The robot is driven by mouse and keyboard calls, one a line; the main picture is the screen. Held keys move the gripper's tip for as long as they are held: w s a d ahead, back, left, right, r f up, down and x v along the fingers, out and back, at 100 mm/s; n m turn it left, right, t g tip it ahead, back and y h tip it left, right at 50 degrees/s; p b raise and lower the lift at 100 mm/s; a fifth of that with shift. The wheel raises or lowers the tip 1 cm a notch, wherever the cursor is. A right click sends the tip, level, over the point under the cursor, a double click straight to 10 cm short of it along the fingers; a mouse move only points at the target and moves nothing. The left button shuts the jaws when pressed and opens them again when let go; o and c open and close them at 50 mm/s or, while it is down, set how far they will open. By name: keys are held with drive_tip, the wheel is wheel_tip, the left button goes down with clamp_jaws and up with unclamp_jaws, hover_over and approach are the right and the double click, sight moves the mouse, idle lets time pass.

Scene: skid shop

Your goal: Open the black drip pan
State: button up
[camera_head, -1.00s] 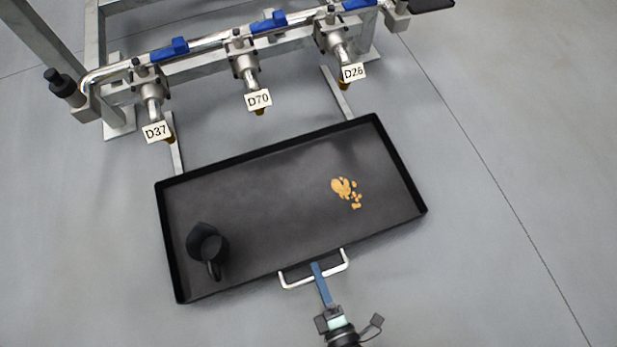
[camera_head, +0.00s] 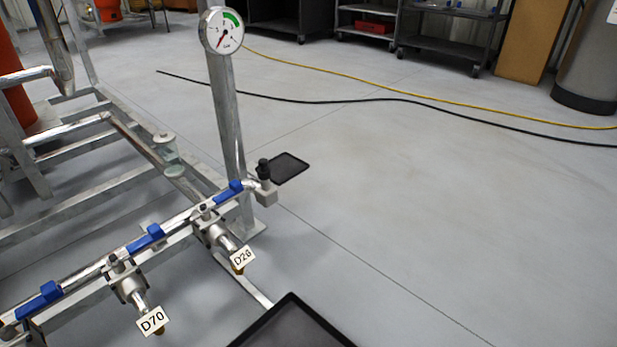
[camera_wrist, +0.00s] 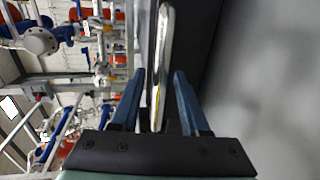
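The black drip pan (camera_head: 292,298) shows only its far corner at the bottom edge of the head view; the rest is cut off. In the wrist view its dark side (camera_wrist: 195,35) is behind the handle. The pan's bright metal handle (camera_wrist: 160,60) runs between my gripper's blue fingers (camera_wrist: 159,76). The fingers are apart, with a gap visible on both sides of the handle. My gripper is not in the head view now.
A smaller black tray (camera_head: 285,168) lies behind a post with a gauge (camera_head: 222,31). A black hose (camera_head: 350,100) crosses the floor.

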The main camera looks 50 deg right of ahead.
drive_tip(key=shift+s, duration=0.1)
drive_tip(key=p+v, duration=0.2)
drive_tip(key=v, duration=1)
drive_tip(key=shift+s, duration=0.4)
